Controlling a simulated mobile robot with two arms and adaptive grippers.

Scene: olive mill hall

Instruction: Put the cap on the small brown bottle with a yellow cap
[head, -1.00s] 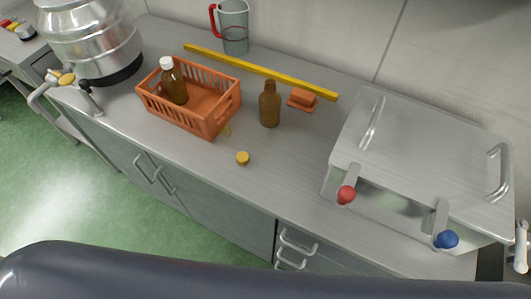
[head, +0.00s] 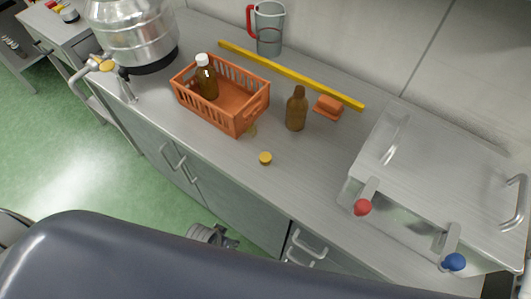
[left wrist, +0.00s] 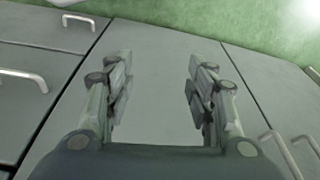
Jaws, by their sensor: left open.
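The small brown bottle (head: 297,110) stands upright and uncapped on the steel counter, right of the orange basket. The yellow cap (head: 265,158) lies on the counter in front of the bottle, apart from it. My left gripper (head: 222,240) shows at the bottom of the head view, below the counter's front edge, partly hidden by my own body. In the left wrist view my left gripper (left wrist: 158,88) is open and empty, facing the grey cabinet doors. Neither the bottle nor the cap shows in that view. My right gripper is not in view.
An orange basket (head: 243,122) holds a brown bottle with a white cap (head: 207,80). An orange brush-like block (head: 328,106), a yellow bar (head: 290,76) and a jug (head: 269,30) lie behind. A steel box (head: 430,165) fills the right. The counter around the cap is clear.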

